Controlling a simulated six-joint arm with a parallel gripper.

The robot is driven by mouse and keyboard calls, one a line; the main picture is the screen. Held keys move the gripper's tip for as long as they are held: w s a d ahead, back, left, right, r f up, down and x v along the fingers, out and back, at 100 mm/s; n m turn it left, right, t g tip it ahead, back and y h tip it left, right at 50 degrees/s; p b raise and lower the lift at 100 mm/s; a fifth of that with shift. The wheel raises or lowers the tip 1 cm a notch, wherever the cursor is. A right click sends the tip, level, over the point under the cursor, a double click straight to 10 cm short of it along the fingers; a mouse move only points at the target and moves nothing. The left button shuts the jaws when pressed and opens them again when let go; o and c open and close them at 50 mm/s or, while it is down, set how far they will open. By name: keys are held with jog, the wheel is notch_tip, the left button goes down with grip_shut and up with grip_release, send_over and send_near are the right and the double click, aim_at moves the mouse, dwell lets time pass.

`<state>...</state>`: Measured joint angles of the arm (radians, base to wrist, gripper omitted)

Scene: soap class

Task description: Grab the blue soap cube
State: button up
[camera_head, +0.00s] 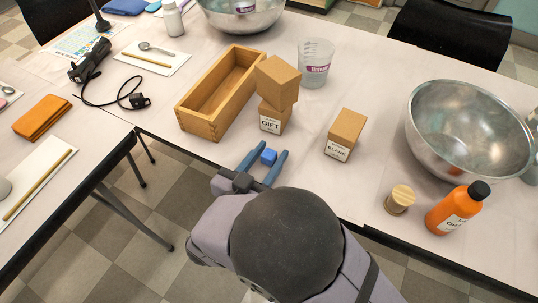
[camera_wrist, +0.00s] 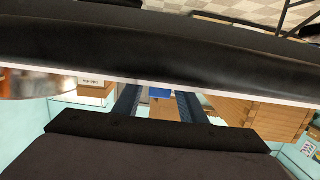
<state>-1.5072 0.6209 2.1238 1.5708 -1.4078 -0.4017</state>
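The small blue soap cube (camera_head: 268,157) is near the front edge of the table, in front of the GIFT box. My gripper (camera_head: 270,149) is open, with its two blue fingers on either side of the cube. In the head view a gap shows between the cube and the left finger; the right finger is close to it, and I cannot tell if they touch. In the wrist view the cube (camera_wrist: 160,93) shows between the fingers (camera_wrist: 159,100), partly cut off by a dark band across the picture.
Beyond the cube stand a GIFT box (camera_head: 272,118) with another box (camera_head: 277,80) on top, a BLANK box (camera_head: 345,134) and a wooden trough (camera_head: 190,122). A beaker (camera_head: 315,65), steel bowl (camera_head: 470,125), cork-coloured jar (camera_head: 399,199) and orange bottle (camera_head: 455,210) stand farther right.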

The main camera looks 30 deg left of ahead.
aim_at(269, 153)
jog(key=c, duration=0.7)
jog(key=shift+c, duration=0.2)
notch_tip(269, 153, up, 10)
jog(key=shift+r+p, duration=0.1)
jog(key=shift+p, duration=1)
